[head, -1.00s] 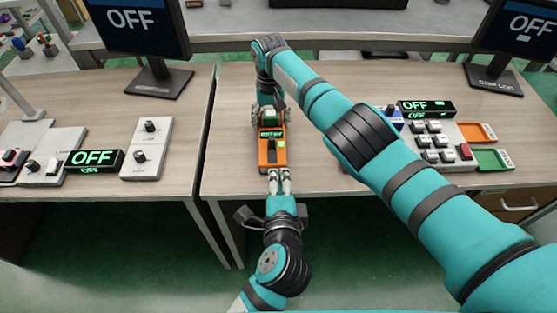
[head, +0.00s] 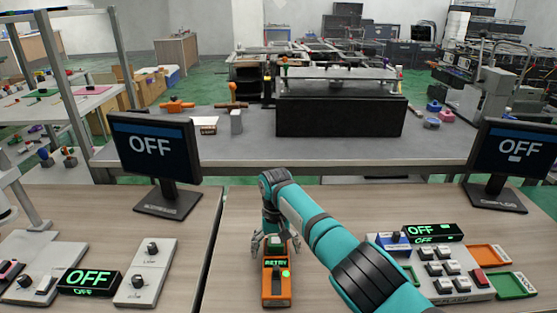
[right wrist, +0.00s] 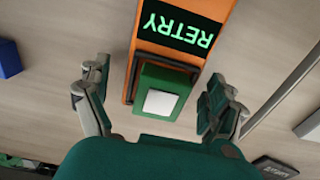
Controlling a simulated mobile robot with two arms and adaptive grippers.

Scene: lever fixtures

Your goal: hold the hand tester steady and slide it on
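The hand tester (head: 277,288) is an orange box lying on the wooden table, with a dark screen reading RETRY and a green light beside it. It also shows in the right wrist view (right wrist: 178,30), where a green block (right wrist: 162,90) with a white square top sits at its end. My right gripper (head: 274,244) is at the tester's far end. Its fingers are apart on either side of the green block, with gaps showing in the right wrist view. My left gripper is out of view.
A keypad panel (head: 440,272) with orange and green trays stands to the right. A switch box (head: 150,262) and an OFF display (head: 90,281) lie on the left table. Monitors reading OFF stand at left (head: 155,150) and right (head: 515,150).

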